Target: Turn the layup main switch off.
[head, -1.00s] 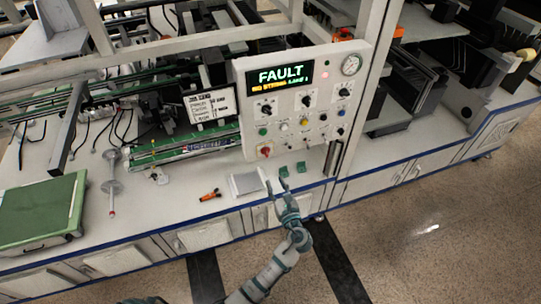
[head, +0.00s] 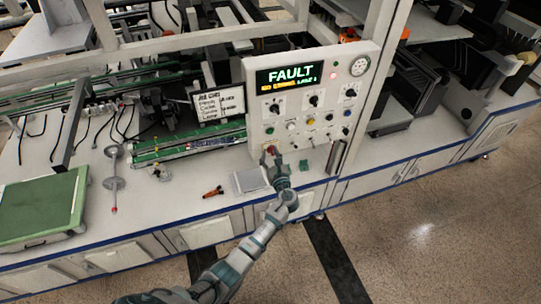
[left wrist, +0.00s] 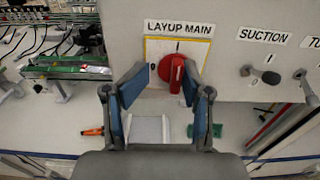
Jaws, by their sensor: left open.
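The layup main switch (left wrist: 172,73) is a red rotary knob on a yellow-edged plate under the label LAYUP MAIN (left wrist: 179,28). Its handle stands nearly upright, pointing towards the mark at the top; a 0 is on the left of the plate. My left gripper (left wrist: 160,88) is open, with one finger to each side of the knob in the left wrist view; I cannot tell whether either touches it. In the head view my left gripper (head: 272,156) is at the panel's lower left and mostly hides the knob. My right gripper is not in view.
The control panel (head: 256,115) has a lit FAULT display (head: 290,77) and several other knobs and buttons. A SUCTION knob (left wrist: 270,77) is to the right. A white pad (head: 247,181), an orange-handled tool (head: 212,192) and a green block (head: 303,166) lie on the bench below.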

